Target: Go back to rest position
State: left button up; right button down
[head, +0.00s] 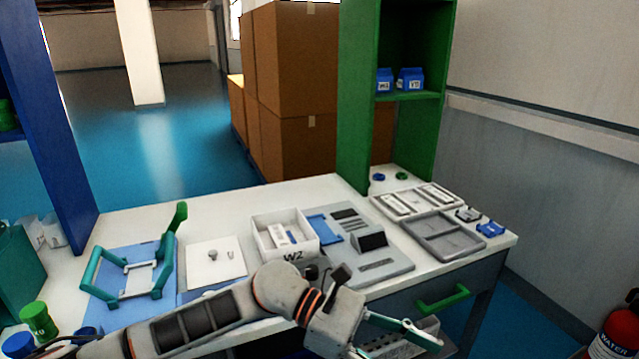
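My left arm comes in from the lower left and reaches across the front of the white workbench (320,193). Its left gripper (415,340) is at the bottom edge, just in front of the bench and below its top. A grey part with holes shows right beside the finger, partly hidden. My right gripper is not in view.
On the bench are a teal frame (98,265), a white box (268,218), a grey device (385,267) and a grey tray (455,251). A green drawer handle (442,299) sticks out right of the gripper. A fire extinguisher (617,335) stands lower right.

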pick_arm(q)
jog(key=w+a+r+n+t+h, duration=0.1)
jog(key=w+r+n+t+h, duration=0.2)
jog(key=n+t, duration=0.5)
jog(key=w+a+n+t+h, duration=0.25)
jog(key=n+h, duration=0.25)
jog(key=n, duration=0.6)
jog(key=w+a+f+n+t+y, duration=0.5)
jog(key=a+f+n+t+y, duration=0.6)
jog(key=n, duration=0.9)
jog(key=s+a+f+n+g+y, duration=0.1)
jog(key=s+a+f+n+y, duration=0.2)
jog(key=s+a+f+n, duration=0.2)
jog(key=s+a+f+n+g+y, duration=0.2)
jog(key=s+a+f+n, duration=0.3)
jog(key=a+f, duration=0.3)
jog(key=s+a+f+n+g+y, duration=0.1)
jog(key=s+a+f+n+y, duration=0.2)
jog(key=f, duration=1)
jog(key=s+a+n, duration=0.2)
jog(key=s+a, duration=0.1)
jog(key=a, duration=0.1)
jog(key=shift+s+a+f+n+y+p, duration=0.2)
jog(key=shift+s+a+n+y+p, duration=0.1)
jog(key=shift+n+y+p, duration=0.1)
